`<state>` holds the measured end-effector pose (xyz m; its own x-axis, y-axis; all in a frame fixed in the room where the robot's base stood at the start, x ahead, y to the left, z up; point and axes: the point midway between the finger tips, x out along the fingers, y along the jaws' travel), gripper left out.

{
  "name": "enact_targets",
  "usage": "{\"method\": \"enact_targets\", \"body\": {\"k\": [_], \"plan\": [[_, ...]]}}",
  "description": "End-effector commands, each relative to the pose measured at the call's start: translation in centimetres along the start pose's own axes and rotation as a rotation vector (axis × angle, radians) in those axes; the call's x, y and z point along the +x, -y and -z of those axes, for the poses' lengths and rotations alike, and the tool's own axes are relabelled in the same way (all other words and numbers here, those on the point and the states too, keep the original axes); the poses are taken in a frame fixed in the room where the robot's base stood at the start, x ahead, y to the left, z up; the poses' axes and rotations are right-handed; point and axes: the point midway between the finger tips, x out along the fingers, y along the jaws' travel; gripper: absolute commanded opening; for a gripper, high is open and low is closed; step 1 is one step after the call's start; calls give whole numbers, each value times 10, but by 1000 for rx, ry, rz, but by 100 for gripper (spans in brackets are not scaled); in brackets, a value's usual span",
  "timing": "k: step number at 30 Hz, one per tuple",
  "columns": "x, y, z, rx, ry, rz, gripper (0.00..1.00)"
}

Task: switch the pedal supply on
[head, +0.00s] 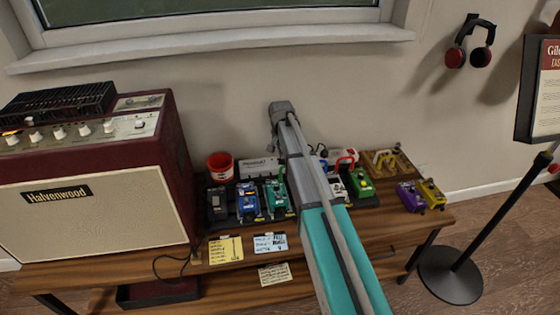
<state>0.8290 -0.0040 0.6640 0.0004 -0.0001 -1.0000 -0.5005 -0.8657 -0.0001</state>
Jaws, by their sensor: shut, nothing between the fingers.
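A white box with dark lettering (258,167), which looks like the pedal supply, stands at the back of the black pedalboard (232,220). Its lettering is too small to read surely, and I cannot make out a switch or whether it is lit. My arm reaches over the middle of the board, its grey end joint just right of the box and higher in the picture. My gripper's fingers do not show; the arm hides them. The arm also covers the middle of the board.
Several pedals stand on the board, including a blue one (249,200) and a green one (361,183). A red cup (221,167) is left of the box. A large amplifier (95,185) fills the left. Purple (410,196) and yellow pedals (430,193) sit at the table's right.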

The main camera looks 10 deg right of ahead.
Motion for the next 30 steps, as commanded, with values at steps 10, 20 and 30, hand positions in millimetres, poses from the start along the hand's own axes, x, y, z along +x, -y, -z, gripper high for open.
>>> {"method": "enact_targets", "body": {"k": [10,20,30], "plan": [[3,0,-1,0,1,0,0],[-11,0,-1,-1,1,0,0],[-30,0,0,-1,0,0,0]]}}
